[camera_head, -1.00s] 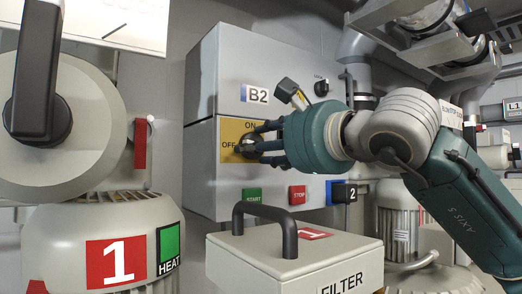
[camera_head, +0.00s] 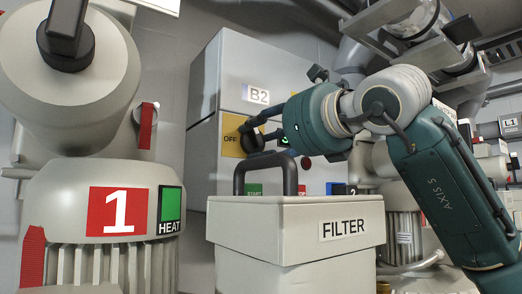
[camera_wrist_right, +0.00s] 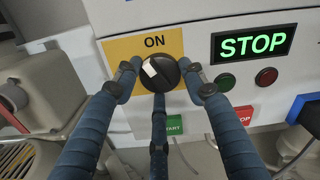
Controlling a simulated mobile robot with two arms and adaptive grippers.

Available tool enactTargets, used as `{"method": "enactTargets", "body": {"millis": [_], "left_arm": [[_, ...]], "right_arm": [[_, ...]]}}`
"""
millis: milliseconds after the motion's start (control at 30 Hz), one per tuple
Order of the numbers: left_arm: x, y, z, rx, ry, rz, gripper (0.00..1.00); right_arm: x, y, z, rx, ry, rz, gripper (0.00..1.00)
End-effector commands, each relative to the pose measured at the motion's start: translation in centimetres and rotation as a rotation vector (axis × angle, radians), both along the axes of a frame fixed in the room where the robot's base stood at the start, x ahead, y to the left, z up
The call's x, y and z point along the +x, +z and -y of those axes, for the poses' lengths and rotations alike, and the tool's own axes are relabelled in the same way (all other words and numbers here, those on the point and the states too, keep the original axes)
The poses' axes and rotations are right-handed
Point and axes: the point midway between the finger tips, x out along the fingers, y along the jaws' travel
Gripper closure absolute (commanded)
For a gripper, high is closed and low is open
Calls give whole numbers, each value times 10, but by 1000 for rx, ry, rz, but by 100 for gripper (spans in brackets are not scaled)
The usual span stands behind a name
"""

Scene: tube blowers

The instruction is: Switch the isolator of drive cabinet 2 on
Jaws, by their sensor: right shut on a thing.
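The B2 drive cabinet (camera_head: 219,75) is a grey box with a yellow isolator plate (camera_head: 230,150) on its front. The black isolator knob (camera_head: 249,143) sits on that plate; it also shows in the right wrist view (camera_wrist_right: 170,80). Its white mark is on the knob's upper left part, below the word ON. My right gripper (camera_head: 254,133) is shut on the knob, with fingers at its left, right and underside (camera_wrist_right: 160,88). OFF reads at the plate's left in the head view; ON is hidden there. My left gripper is not in view.
A FILTER box (camera_head: 290,245) with a dark handle stands in front of the cabinet, below my right arm. A large machine marked 1 (camera_head: 85,190) stands left. The right wrist view shows a lit green STOP display (camera_wrist_right: 253,45) beside the plate, with START and STOP buttons below.

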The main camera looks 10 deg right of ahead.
Motion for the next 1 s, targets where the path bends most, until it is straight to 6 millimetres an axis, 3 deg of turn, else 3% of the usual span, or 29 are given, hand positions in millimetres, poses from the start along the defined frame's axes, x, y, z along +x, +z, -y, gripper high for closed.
{"method": "enactTargets", "body": {"millis": [500,1000], "left_arm": [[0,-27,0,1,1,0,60],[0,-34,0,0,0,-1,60]], "right_arm": [[-1,1,1,411,0,-162,85],[-1,3,2,576,1,-228,84]]}}
